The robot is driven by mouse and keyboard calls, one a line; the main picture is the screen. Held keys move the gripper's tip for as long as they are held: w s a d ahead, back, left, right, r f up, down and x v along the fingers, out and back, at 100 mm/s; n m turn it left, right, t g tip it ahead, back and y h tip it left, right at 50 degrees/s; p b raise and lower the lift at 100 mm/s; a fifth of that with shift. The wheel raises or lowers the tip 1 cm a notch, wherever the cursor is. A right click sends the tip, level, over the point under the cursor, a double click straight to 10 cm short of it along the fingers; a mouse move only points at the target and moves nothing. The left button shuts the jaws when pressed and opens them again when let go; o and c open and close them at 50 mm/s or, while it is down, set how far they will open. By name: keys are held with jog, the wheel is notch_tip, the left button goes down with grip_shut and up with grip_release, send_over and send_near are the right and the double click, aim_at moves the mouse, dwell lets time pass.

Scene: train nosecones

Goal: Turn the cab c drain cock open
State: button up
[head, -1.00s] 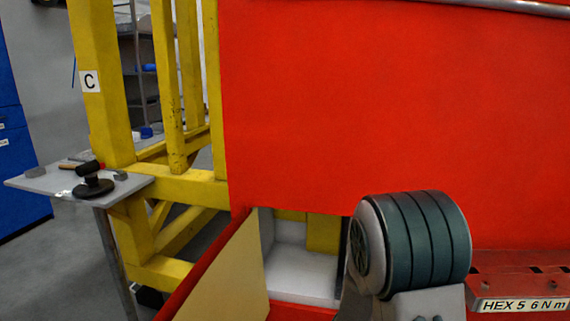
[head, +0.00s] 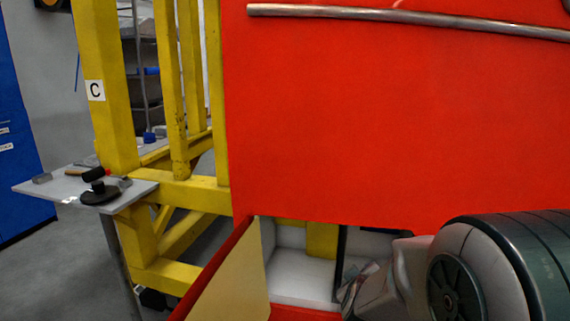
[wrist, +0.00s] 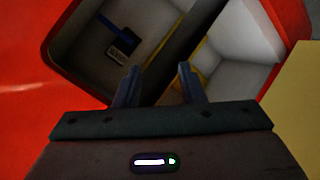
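The red cab side has an open recess (head: 300,275) low down; its flap (head: 225,285), beige inside, hangs open at the left. In the wrist view the white recess is split by a dark bar. In its left part is a small blue lever-like piece (wrist: 110,24) beside a dark tag (wrist: 124,42) with unreadable print. I cannot tell for sure that this is the drain cock, nor its setting. My gripper (wrist: 158,80) is open and empty, its fingertips in front of the recess near the bar, apart from the blue piece. In the head view my arm hides the right part.
A yellow post with a C sign (head: 95,90) stands left. A grey shelf (head: 140,190) there holds a black disc-shaped item (head: 100,193) and small tools. The red panel and flap edges border the recess closely. A metal rail (head: 400,15) runs across the panel above.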

jog(key=s+a+r+m+g+y+p, duration=0.1)
jog(key=s+r+m+g+p, duration=0.2)
jog(key=s, duration=0.9)
jog(key=s+a+r+m+g+y+p, duration=0.2)
jog(key=s+r+g, duration=0.4)
jog(key=s, duration=0.6)
jog(key=shift+s+a+r+m+p, duration=0.2)
jog(key=shift+r+m+p, duration=0.25)
jog(key=shift+m+p, duration=0.5)
